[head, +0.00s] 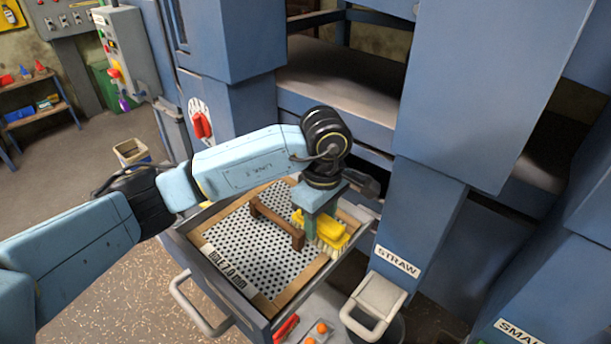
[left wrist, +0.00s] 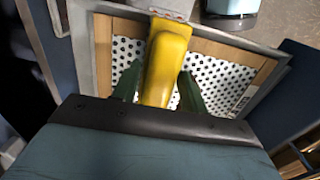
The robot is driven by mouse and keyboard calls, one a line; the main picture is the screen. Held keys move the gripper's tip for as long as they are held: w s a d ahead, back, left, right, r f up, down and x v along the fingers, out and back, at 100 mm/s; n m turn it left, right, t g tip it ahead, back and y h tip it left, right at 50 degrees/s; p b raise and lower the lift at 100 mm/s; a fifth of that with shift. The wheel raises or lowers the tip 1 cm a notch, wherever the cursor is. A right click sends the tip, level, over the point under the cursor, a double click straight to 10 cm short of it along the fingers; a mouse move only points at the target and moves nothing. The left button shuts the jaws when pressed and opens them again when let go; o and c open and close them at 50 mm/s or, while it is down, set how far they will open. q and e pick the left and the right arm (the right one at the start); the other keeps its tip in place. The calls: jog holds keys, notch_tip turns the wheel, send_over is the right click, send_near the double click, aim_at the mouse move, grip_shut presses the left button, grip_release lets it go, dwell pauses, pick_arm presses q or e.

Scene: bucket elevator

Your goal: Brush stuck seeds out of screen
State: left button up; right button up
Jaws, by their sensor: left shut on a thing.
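My left gripper (head: 314,219) reaches down over the right part of the screen. It is shut on the yellow brush (head: 331,231), whose bristles point down at the screen's right edge; I cannot tell if they touch it. In the left wrist view the brush's yellow handle (left wrist: 166,62) lies between the green fingers (left wrist: 158,85). The screen (head: 237,240) is a white perforated sheet in a wooden frame, in a pulled-out drawer. A brown wooden bar (head: 276,223) stands across it. Stuck seeds cannot be told from the dark holes. My right gripper is not in view.
The drawer has a metal handle (head: 196,308) at its front left. A chute marked STRAW (head: 396,262) and a grey scoop-like handle (head: 374,303) stand to the right. A red-handled item (head: 286,328) lies near the front. Blue machine posts rise behind and right.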

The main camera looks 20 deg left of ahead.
pick_arm(q)
jog(key=a, duration=0.1)
jog(key=w+a, duration=0.1)
jog(key=a, duration=0.1)
jog(key=shift+w+a+b, duration=0.15)
jog(key=shift+w+b, duration=0.05)
jog(key=shift+b, duration=0.2)
jog(key=shift+a+r, duration=0.1)
jog(key=shift+r, duration=0.15)
jog(key=shift+w+r+p, duration=0.1)
jog(key=shift+r+p, duration=0.4)
jog(key=shift+r, duration=0.35)
jog(key=shift+r+p, duration=1.5)
jog(key=shift+r, duration=1.4)
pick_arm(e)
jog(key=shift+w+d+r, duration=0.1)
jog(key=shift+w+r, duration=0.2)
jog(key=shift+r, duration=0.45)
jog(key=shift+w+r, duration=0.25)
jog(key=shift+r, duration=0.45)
